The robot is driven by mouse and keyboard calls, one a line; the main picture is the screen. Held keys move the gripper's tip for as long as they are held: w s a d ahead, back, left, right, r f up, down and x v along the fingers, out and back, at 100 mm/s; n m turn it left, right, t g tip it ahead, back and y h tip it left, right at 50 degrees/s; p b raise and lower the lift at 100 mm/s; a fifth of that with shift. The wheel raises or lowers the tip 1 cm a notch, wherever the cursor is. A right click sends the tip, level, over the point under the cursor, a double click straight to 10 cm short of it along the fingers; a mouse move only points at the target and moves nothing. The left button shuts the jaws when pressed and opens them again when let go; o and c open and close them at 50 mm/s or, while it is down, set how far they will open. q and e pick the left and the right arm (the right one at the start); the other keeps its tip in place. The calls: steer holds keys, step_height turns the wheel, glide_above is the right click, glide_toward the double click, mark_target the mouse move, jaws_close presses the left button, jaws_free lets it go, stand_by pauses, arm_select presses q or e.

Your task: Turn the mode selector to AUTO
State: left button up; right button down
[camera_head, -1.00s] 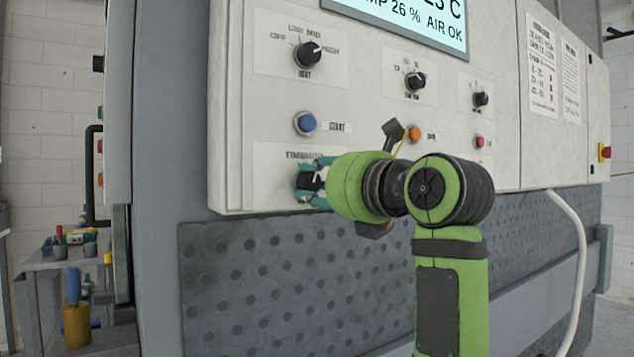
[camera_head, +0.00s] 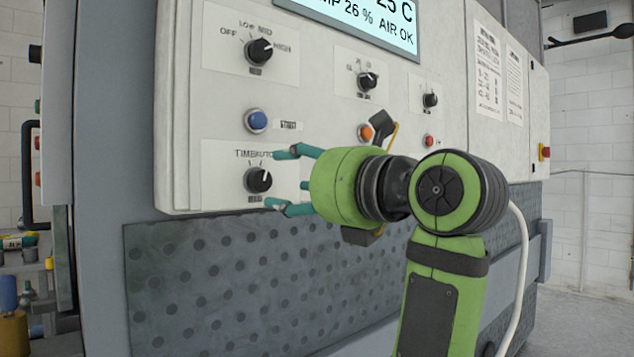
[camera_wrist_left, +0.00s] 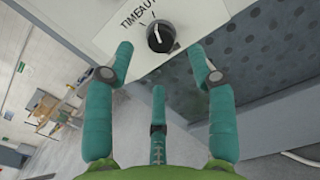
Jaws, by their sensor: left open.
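The mode selector (camera_head: 258,180) is a black round knob on a white plate at the lower left of the control panel. Its label reads TIME... and AUTO above it. Its white mark appears to face right, towards the AUTO side, but is small. It also shows at the top of the left wrist view (camera_wrist_left: 160,36). My left gripper (camera_head: 283,180) is open and empty, with teal fingers, just right of the knob and apart from it. In the left wrist view its fingers (camera_wrist_left: 162,60) spread below the knob. My right gripper is not in view.
Above the selector are a blue START button (camera_head: 256,121) and an OFF/LOW/MID/HIGH knob (camera_head: 259,51). An orange button (camera_head: 366,132) is partly behind my arm. A perforated grey panel (camera_head: 220,280) lies below. A display (camera_head: 360,20) is at the top.

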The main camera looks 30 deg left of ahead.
arm_select(q)
steer(key=v, duration=0.5)
steer(key=shift+s+d, duration=0.1)
steer(key=shift+d, duration=0.2)
